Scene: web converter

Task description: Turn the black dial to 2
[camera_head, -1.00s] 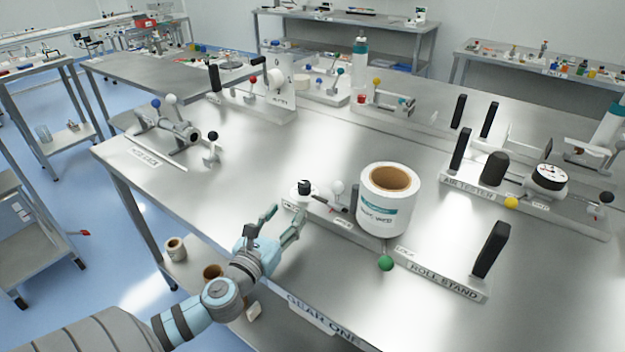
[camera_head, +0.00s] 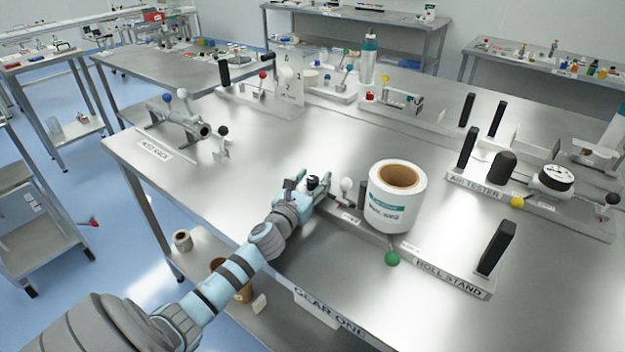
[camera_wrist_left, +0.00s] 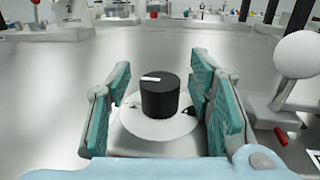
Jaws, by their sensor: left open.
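The black dial (camera_wrist_left: 160,97) is a short black cylinder with a white mark on its top. It stands on a round white plate (camera_wrist_left: 160,128) with small markings too small to read. In the left wrist view it sits between the fingers of my left gripper (camera_wrist_left: 157,105), with a gap on both sides. In the head view the dial (camera_head: 313,181) shows at the left end of the roll stand, partly hidden by my left gripper (camera_head: 309,187). The left gripper is open around the dial. My right gripper is not in view.
A white-knobbed lever (camera_wrist_left: 297,55) stands close to the right of my left gripper. The large white roll (camera_head: 396,205) and a green ball knob (camera_head: 392,258) are further right on the stand. The table is clear to the left of the dial.

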